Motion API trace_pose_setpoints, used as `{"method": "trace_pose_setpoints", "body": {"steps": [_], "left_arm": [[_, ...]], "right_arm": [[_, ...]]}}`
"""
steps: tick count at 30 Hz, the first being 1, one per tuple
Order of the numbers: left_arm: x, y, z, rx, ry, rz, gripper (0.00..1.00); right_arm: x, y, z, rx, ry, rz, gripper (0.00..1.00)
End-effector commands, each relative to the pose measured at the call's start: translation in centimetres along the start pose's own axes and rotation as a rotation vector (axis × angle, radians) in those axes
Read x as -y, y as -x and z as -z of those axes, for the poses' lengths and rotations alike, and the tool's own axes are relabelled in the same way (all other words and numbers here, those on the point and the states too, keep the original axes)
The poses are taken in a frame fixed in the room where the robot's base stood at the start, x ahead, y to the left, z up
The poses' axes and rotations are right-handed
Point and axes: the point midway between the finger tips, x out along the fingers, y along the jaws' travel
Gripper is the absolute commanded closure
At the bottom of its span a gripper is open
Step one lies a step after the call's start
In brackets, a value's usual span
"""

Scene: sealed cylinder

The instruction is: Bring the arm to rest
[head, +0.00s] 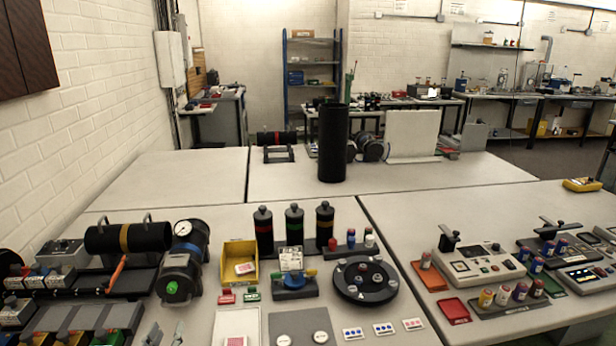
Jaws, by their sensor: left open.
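My left gripper (165,334) shows only by its fingertips at the bottom edge, left of centre. The tips are apart, with nothing seen between them. The rest of the left arm is out of the picture. The gripper is in front of the grey cylinder unit with a green knob (180,277). A tall black cylinder (333,142) stands upright on the far table, well away from the gripper. My right gripper does not show.
A black tube with a yellow band (128,238) lies on a rack at left. A yellow bin (240,262), three black canisters (294,226) and a round black turntable (362,281) stand in the middle. The far table (210,175) has bare room.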

Motion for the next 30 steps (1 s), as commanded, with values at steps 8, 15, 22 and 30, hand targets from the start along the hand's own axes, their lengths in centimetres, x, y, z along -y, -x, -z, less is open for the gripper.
{"method": "trace_pose_setpoints", "body": {"steps": [8, 15, 22, 30], "left_arm": [[-7.1, 10.2, -7.7, 0.497, -0.197, -0.104, 0.58], [-9.4, 20.5, -10.3, 0.834, -0.332, -0.139, 0.58], [-9.8, 27.0, -10.4, 1.017, -0.4, -0.147, 0.58], [-9.8, 33.5, -9.6, 1.19, -0.455, -0.15, 0.58]], "right_arm": [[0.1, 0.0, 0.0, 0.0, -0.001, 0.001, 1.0], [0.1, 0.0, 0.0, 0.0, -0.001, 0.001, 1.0], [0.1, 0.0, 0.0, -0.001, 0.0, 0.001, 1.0], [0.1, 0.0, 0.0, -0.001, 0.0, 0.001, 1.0]]}}
